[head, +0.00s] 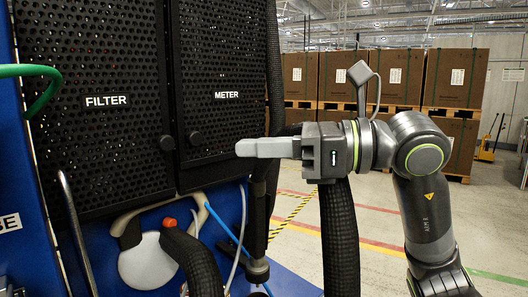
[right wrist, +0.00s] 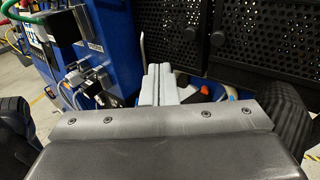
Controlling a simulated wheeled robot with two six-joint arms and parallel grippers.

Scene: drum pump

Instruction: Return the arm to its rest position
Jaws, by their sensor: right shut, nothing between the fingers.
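My right arm comes in from the right in the head view, and its right gripper (head: 240,148) points left in front of the black METER panel (head: 221,92). Its grey fingers are together and empty, near the panel's lower right edge. I cannot tell whether they touch anything there. In the right wrist view the right gripper (right wrist: 159,68) shows its two pale fingers side by side, pointing toward the blue cabinet. My left gripper is in neither view.
Below are thick black hoses (head: 192,262), a white round part (head: 147,262) and a blue hose (head: 228,235). Stacked boxes on pallets (head: 456,78) and a yellow pallet truck (head: 487,150) stand far behind. Open floor lies at right.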

